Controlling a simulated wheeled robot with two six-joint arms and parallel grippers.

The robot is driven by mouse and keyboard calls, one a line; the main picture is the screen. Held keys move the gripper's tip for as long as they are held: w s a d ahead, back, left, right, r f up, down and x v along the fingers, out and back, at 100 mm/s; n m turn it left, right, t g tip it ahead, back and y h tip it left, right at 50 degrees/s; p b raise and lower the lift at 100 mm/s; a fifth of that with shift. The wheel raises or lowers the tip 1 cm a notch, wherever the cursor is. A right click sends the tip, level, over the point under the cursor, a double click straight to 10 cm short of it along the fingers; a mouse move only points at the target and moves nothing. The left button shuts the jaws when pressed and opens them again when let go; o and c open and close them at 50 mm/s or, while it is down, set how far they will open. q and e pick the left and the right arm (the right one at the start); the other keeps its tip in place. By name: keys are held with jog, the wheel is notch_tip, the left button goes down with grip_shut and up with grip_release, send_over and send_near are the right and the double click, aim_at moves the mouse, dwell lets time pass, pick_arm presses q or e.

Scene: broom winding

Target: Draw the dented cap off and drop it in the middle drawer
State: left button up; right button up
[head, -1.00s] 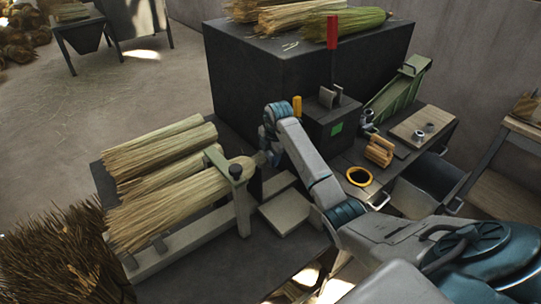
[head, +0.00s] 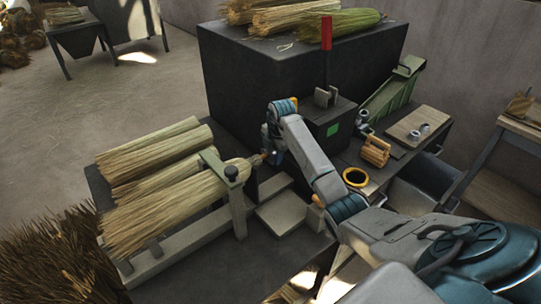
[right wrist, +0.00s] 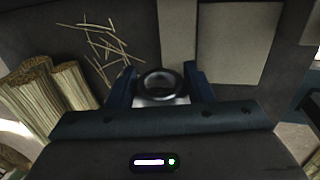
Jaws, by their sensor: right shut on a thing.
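My right gripper (head: 272,157) is just right of the broom bundle (head: 170,212) clamped in the bench stand (head: 232,174). In the right wrist view its two blue fingers (right wrist: 160,90) are shut on the cap (right wrist: 160,84), a silvery piece with a dark round rim and hollow middle. I cannot make out its dent. The bundle's narrow brownish tip (head: 257,159) shows bare beside the gripper. Open dark drawers (head: 428,176) stand out under the bench at right, partly hidden by my right arm; I cannot tell which is the middle one. My left gripper is out of view.
A dark press with a red lever (head: 326,32) stands behind my gripper. A yellow ring (head: 356,178), a wooden piece (head: 376,151) and a board with small metal parts (head: 418,127) lie on the right bench. Loose straws (right wrist: 100,42) lie below the gripper.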

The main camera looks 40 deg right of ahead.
jog(key=shift+w+d, duration=0.1)
jog(key=shift+d, duration=1)
jog(key=s+r+p, duration=0.1)
jog(key=r+p, duration=0.2)
jog(key=s+r+p, duration=0.1)
jog(key=r+p, duration=0.1)
jog(key=shift+s+d+r, duration=0.1)
jog(key=shift+s+r, duration=0.1)
jog(key=shift+s, duration=0.1)
jog(key=shift+s+r+p, duration=0.4)
jog(key=shift+r+p, duration=0.4)
jog(key=shift+p, duration=0.05)
jog(key=shift+s+r+p, duration=0.45)
jog(key=shift+r+p, duration=0.3)
jog(key=shift+p, duration=0.15)
jog(key=shift+s+r+p, duration=0.4)
jog(key=shift+r+p, duration=0.4)
jog(key=shift+p, duration=0.05)
jog(key=shift+f, duration=0.1)
